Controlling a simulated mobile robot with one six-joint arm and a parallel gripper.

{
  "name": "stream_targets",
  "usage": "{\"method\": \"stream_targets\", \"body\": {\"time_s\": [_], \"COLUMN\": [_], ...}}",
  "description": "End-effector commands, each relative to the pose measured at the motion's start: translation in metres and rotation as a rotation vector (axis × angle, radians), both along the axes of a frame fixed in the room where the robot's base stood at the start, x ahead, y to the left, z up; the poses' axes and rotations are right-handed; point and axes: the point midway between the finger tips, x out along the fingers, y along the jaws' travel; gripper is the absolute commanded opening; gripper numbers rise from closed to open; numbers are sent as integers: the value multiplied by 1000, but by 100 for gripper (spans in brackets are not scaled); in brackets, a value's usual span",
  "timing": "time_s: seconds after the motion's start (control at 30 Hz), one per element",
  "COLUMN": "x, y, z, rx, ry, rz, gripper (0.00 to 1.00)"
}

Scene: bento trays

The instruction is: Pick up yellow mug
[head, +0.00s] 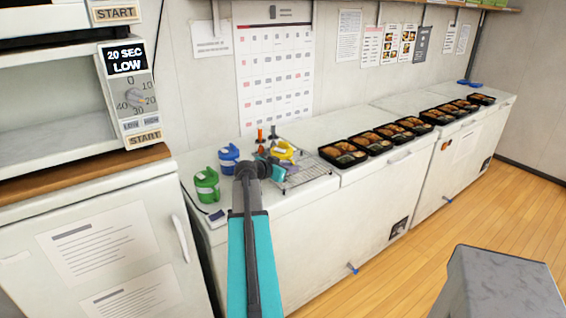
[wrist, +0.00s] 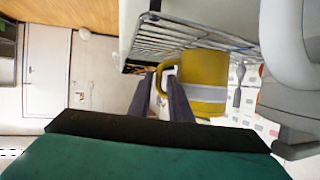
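The yellow mug (head: 285,150) stands at the wire rack on the white chest freezer, partly hidden behind my gripper (head: 274,163) in the head view. In the wrist view the yellow mug (wrist: 205,82) has a pale grey band and its handle faces my fingers. My two dark fingers (wrist: 160,82) are apart, with a gap between them. Their tips are at the handle; I cannot tell whether they touch it. The mug appears sideways in the wrist view, beside the rack wires.
A blue mug (head: 228,157) and a green mug (head: 207,186) stand left of my gripper. The wire rack (head: 312,171) lies to the right. Several black bento trays (head: 343,154) line the freezers further right. A wall with a calendar (head: 274,75) is behind.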

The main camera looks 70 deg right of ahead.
Motion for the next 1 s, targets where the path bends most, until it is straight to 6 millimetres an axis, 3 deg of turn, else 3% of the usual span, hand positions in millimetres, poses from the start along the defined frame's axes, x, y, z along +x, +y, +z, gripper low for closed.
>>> {"method": "stream_targets", "body": {"time_s": [0.13, 0.67, 1.0], "x": [-3, -5, -15], "y": [-10, -16, -46], "z": [-4, -6, -18], "rx": [0, 1, 1], "ry": [0, 0, -1], "rz": [0, 0, 1], "gripper": [18, 18, 18]}}
